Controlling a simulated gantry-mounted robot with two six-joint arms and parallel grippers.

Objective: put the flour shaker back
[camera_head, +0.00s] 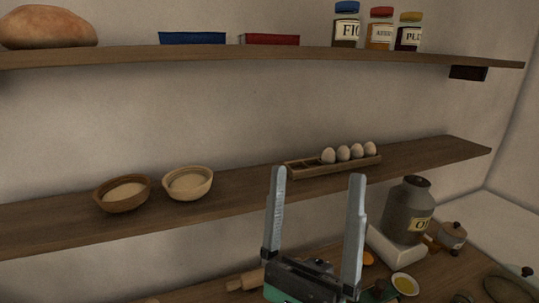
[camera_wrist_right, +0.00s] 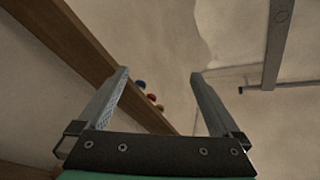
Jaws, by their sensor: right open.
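I cannot make out a flour shaker in either view. My right gripper (camera_head: 317,178) is open and empty, raised with its fingers pointing up in front of the lower shelf (camera_head: 240,196). In the right wrist view its two fingers (camera_wrist_right: 160,72) stand wide apart with nothing between them but wall and the underside of a shelf behind. My left gripper is not in view.
Two bowls (camera_head: 122,193) (camera_head: 188,183) and an egg rack (camera_head: 335,168) stand on the lower shelf. Jars (camera_head: 380,29) and a loaf (camera_head: 47,27) are on the upper shelf (camera_head: 280,54). A grey jug (camera_head: 408,207) and a rolling pin (camera_head: 245,281) are on the counter below.

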